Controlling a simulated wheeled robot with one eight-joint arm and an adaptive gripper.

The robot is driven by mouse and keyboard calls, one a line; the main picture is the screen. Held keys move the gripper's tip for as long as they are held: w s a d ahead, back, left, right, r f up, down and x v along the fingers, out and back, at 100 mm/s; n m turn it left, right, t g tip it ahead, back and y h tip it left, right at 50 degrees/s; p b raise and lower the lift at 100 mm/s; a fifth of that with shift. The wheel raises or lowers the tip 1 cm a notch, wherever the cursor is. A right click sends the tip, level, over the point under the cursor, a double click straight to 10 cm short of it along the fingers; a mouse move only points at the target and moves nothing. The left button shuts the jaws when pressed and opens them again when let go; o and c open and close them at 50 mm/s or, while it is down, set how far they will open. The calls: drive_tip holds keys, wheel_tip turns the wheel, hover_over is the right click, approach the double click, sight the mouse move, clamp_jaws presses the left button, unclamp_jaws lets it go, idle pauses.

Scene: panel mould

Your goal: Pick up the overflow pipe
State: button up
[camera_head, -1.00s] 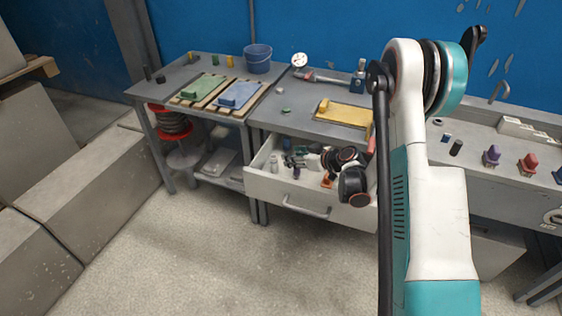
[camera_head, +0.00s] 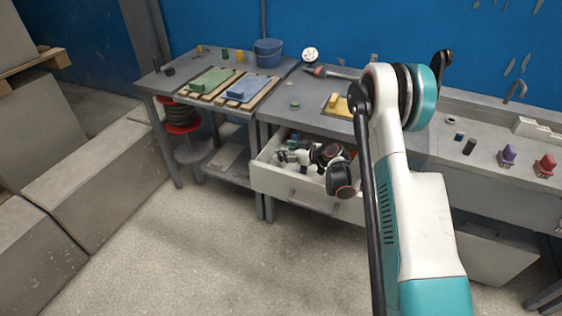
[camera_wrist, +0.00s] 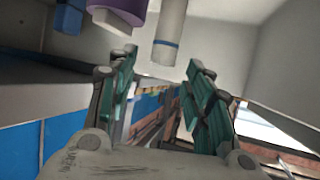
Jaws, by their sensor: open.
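In the wrist view a pale grey tube with a blue band (camera_wrist: 170,32) stands beyond my fingertips; it may be the overflow pipe, but I cannot be sure. My gripper (camera_wrist: 158,85) has its two green-padded fingers apart with nothing seen held between them. The tube's banded end lies near the gap between the fingers, apart from them as far as I can tell. In the head view my gripper (camera_head: 283,157) is in or just over the open drawer (camera_head: 300,190), and my wrist hides much of the drawer's contents.
Close by in the wrist view are a purple-and-white piece (camera_wrist: 118,12) and a blue block (camera_wrist: 68,16). The drawer walls are near. On the bench are a green panel (camera_head: 210,80), a blue panel (camera_head: 246,88), a yellow panel (camera_head: 335,104) and a blue bucket (camera_head: 268,52).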

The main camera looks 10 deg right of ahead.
drive_tip(key=b+x, duration=0.1)
drive_tip(key=x, duration=0.3)
drive_tip(key=shift+f+b, duration=0.35)
drive_tip(key=shift+f, duration=0.05)
drive_tip(key=shift+r, duration=0.1)
clamp_jaws()
drive_tip(key=shift+r, duration=0.1)
